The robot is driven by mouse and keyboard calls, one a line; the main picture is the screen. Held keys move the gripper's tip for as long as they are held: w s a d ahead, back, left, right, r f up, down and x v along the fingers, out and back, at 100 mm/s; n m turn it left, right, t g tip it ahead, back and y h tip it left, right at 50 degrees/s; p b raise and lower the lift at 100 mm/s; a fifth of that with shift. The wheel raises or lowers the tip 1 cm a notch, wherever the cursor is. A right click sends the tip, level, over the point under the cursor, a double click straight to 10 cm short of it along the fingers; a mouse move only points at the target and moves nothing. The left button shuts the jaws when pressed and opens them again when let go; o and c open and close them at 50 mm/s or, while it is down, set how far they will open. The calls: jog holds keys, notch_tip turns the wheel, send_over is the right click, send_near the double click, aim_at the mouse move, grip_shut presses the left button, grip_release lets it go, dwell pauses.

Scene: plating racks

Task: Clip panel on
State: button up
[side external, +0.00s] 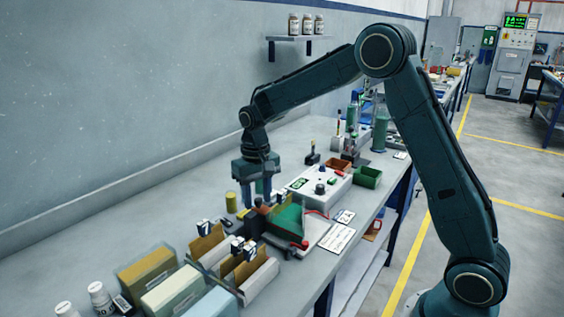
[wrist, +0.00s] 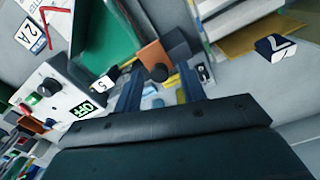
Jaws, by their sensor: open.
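A green panel (side external: 287,222) lies tilted on a pale tray in the side view, right of my gripper. It also shows in the wrist view (wrist: 108,42), partly cut off by the top edge. An orange-brown block with black round parts, perhaps the clip (wrist: 155,58), sits at the panel's edge in the wrist view. My gripper (side external: 257,200) points down above the bench near the block. In the wrist view its two fingers (wrist: 160,88) are apart, with nothing held between them. Whether the fingertips touch the block I cannot tell.
A white power box (side external: 318,186) stands behind the panel; its display reads OFF in the wrist view (wrist: 82,109). Open boxes with numbered tags (side external: 250,270) stand in front. A yellow cylinder (side external: 230,202) is left of my gripper.

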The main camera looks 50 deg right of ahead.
aim_at(265, 203)
grip_shut()
jog(key=shift+d, duration=1.45)
grip_release()
jog(key=shift+r, duration=0.15)
notch_tip(265, 203, up, 14)
jog(key=shift+f, duration=0.2)
